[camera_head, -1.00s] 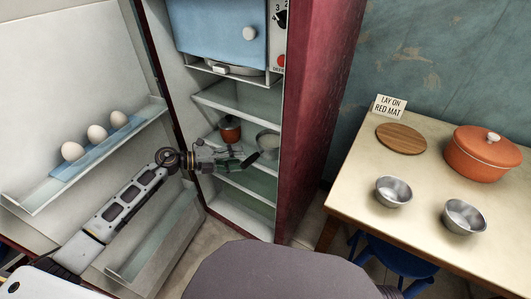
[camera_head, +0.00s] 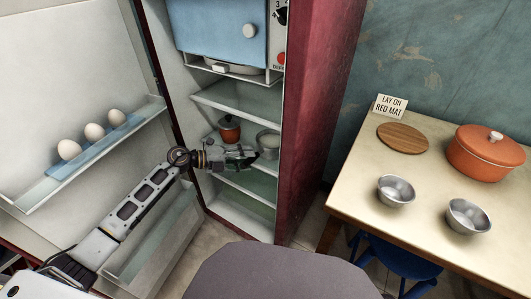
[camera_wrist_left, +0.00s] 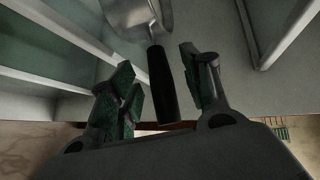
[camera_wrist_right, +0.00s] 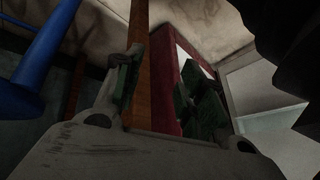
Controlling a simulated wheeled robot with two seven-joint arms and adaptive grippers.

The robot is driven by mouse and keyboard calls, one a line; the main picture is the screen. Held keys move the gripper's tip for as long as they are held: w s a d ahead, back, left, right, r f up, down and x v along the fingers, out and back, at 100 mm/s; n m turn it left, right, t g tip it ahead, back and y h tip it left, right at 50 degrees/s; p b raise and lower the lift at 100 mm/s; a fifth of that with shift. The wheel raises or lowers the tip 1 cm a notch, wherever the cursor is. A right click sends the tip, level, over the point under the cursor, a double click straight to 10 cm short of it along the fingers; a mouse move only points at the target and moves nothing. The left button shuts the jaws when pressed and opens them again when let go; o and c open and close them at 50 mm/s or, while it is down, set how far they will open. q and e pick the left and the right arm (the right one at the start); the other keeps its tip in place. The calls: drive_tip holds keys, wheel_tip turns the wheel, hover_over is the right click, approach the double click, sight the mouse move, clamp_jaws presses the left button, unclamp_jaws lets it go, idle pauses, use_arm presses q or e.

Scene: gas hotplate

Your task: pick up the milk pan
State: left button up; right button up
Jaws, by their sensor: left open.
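The milk pan (camera_head: 268,142) is a grey metal pan on a shelf inside the open fridge. Its black handle (camera_wrist_left: 163,88) points toward my left gripper (camera_head: 243,158). In the left wrist view, my left gripper (camera_wrist_left: 157,72) is open, with one finger on each side of the handle and gaps showing between. The pan's body (camera_wrist_left: 133,14) is beyond the fingertips and cut off by the top edge. In the head view the gripper hides most of the handle. My right gripper (camera_wrist_right: 162,75) shows only in its own wrist view, open with nothing between its fingers.
A small orange pot (camera_head: 229,128) stands left of the pan on the shelf. The open fridge door (camera_head: 75,55) carries several eggs (camera_head: 94,132). The fridge side wall (camera_head: 318,110) stands close right of the pan. A table (camera_head: 345,205) holds bowls and an orange pot.

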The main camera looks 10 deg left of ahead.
sight(262, 152)
use_arm(q)
drive_tip(key=shift+b+x, duration=0.35)
drive_tip(key=shift+x, duration=0.45)
drive_tip(key=shift+b+x, duration=0.3)
drive_tip(key=shift+x, duration=0.75)
drive_tip(key=shift+a, duration=0.1)
use_arm(e)
drive_tip(key=f, duration=0.3)
drive_tip(key=shift+a+f, duration=0.3)
use_arm(q)
clamp_jaws()
drive_tip(key=shift+w, duration=0.1)
use_arm(e)
drive_tip(key=shift+r, duration=0.1)
